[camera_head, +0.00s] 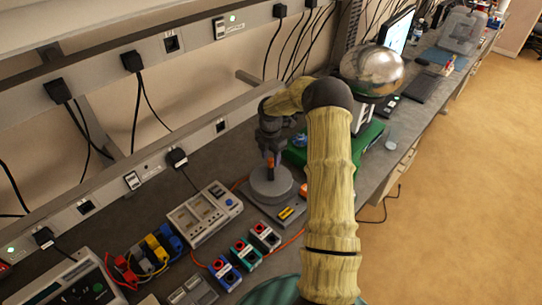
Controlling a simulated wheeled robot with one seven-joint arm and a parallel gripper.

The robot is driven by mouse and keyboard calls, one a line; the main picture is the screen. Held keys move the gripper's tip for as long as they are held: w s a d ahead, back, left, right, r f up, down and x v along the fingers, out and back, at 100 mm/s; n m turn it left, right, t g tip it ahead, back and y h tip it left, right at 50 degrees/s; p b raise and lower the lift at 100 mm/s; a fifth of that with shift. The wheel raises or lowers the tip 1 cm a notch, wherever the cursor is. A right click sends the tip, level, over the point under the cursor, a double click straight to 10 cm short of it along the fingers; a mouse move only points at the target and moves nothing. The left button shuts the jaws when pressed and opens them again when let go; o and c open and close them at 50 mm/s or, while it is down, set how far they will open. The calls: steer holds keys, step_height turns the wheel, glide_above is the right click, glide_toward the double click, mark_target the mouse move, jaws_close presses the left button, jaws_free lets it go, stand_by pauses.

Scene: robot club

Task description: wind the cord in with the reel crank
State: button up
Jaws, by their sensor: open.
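The reel (272,186) is a round grey drum on a flat grey base, standing on the workbench. A small upright orange piece (270,163), seemingly the crank handle, shows above the drum. An orange cord (285,243) lies on the bench in front of the reel and runs left among the small boxes. My gripper (270,152) is dark grey, points down and is open, right over the reel at the orange piece. I cannot tell whether its fingers touch the piece. My pale ribbed arm covers the bench just right of the reel.
Red, green and blue switch boxes (244,252) and a beige instrument (204,213) stand left of the reel. A green case (297,154) is behind it. A shiny sphere (371,69), monitor (397,30) and keyboard (422,88) are farther back. Open floor (460,200) lies right.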

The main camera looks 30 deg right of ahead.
steer(key=shift+f, duration=0.6)
steer(key=shift+c, duration=0.3)
jaws_close()
